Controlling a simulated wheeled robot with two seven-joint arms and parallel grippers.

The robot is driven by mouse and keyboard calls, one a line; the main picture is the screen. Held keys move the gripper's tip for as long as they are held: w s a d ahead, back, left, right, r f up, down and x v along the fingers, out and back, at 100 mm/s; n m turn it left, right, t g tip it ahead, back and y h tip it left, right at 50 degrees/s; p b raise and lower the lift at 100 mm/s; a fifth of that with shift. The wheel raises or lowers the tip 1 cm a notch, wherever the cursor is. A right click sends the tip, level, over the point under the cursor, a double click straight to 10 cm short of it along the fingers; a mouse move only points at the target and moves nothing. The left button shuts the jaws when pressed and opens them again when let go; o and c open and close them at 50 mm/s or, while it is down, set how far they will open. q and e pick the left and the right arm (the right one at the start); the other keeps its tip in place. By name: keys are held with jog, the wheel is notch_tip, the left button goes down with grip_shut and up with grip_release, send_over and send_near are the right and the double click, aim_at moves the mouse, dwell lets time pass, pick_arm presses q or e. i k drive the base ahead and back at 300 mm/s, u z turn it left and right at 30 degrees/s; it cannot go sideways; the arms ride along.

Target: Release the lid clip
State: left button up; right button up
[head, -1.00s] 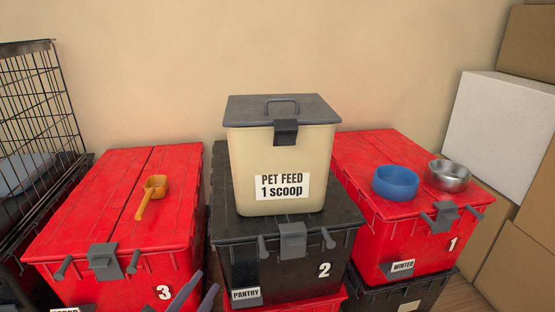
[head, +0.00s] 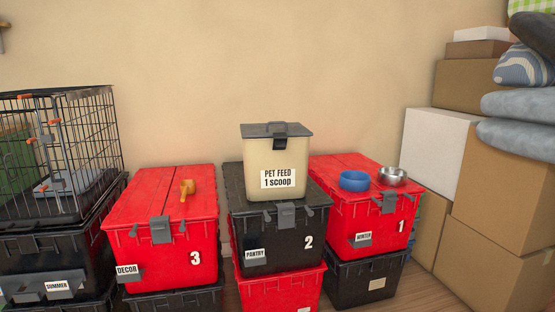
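The cream PET FEED bin (head: 259,158) stands upright on the black tote marked 2 (head: 290,257). Its grey lid (head: 268,130) is on, and a dark clip (head: 287,143) hangs over the lid's front edge against the bin wall. Grey clips also sit on the fronts of tote 2 (head: 286,215), red tote 3 (head: 161,230) and red tote 1 (head: 389,202). The lids of these totes look closed. Neither of my grippers is in view.
An orange scoop (head: 186,191) lies on tote 3. A blue bowl (head: 354,181) and a steel bowl (head: 392,176) sit on tote 1. A wire crate (head: 98,140) stands left; cardboard boxes (head: 492,195) and cushions (head: 525,105) are stacked right.

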aim_at(280, 140)
jog(key=z, duration=1.1)
jog(key=i, duration=1.4)
jog(key=u, duration=0.65)
jog(key=i, duration=0.8)
jog(key=u, duration=0.6)
